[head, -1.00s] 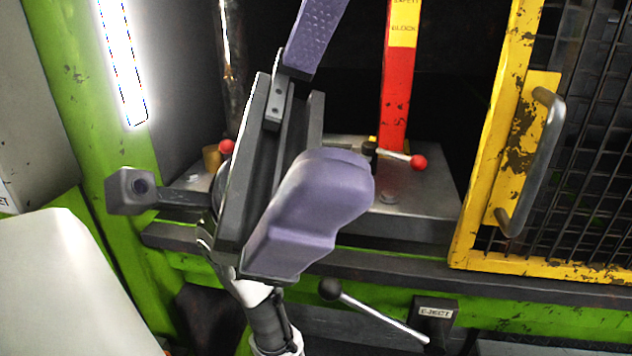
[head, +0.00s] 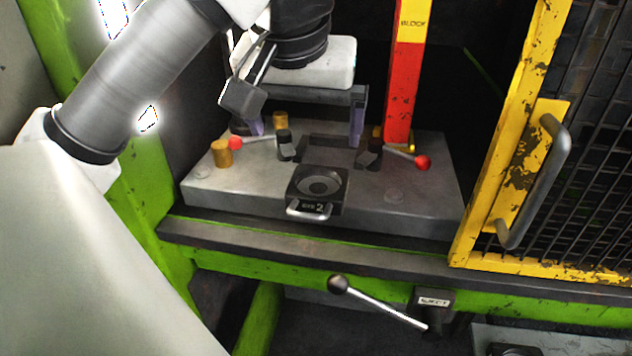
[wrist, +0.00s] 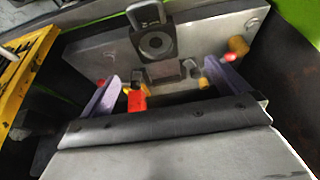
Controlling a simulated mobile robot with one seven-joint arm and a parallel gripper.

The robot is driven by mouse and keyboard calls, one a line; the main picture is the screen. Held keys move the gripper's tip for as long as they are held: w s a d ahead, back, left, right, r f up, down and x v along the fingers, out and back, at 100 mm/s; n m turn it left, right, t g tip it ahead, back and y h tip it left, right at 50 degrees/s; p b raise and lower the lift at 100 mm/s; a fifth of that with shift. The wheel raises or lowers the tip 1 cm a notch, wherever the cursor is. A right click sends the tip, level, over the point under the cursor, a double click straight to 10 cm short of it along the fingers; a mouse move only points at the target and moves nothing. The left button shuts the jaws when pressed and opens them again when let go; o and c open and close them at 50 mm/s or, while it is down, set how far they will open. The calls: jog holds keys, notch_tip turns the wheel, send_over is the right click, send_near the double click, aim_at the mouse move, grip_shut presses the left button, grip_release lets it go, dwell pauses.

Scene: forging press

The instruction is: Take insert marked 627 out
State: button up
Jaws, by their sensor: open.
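A dark square insert (head: 318,180) with a round recess and a front loop handle (head: 308,212) lies on the grey die plate (head: 420,200). Its label ends in 2; the rest is not clearly readable. It also shows in the wrist view (wrist: 154,43). Two black toggle clamps, left (head: 284,146) and right (head: 369,153), with red-knobbed levers, stand behind it on either side of a dark frame. My gripper (head: 307,136) is open and empty, above the back part of the plate, with its purple fingers wide apart in the wrist view (wrist: 167,88). It is apart from the insert.
Two brass pins (head: 221,153) stand at the plate's left. A red safety block post (head: 405,85) rises behind right. A yellow mesh guard (head: 520,150) with a handle bounds the right side. The eject lever (head: 375,302) sticks out below the front edge.

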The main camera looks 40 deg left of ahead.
jog(key=b, duration=0.3)
send_near(318, 188)
jog(key=shift+a+f, duration=0.25)
jog(key=shift+f, duration=0.75)
jog(key=shift+w+b+x, duration=0.15)
jog(key=shift+b+x, duration=0.65)
jog(key=shift+x, duration=0.7)
jog(key=shift+w+b+x, duration=0.1)
jog(key=shift+b+x, duration=0.7)
jog(key=shift+x, duration=0.7)
jog(key=shift+d+r, duration=0.1)
jog(key=shift+r, duration=0.05)
jog(key=shift+r, duration=0.1)
jog(key=c, duration=2)
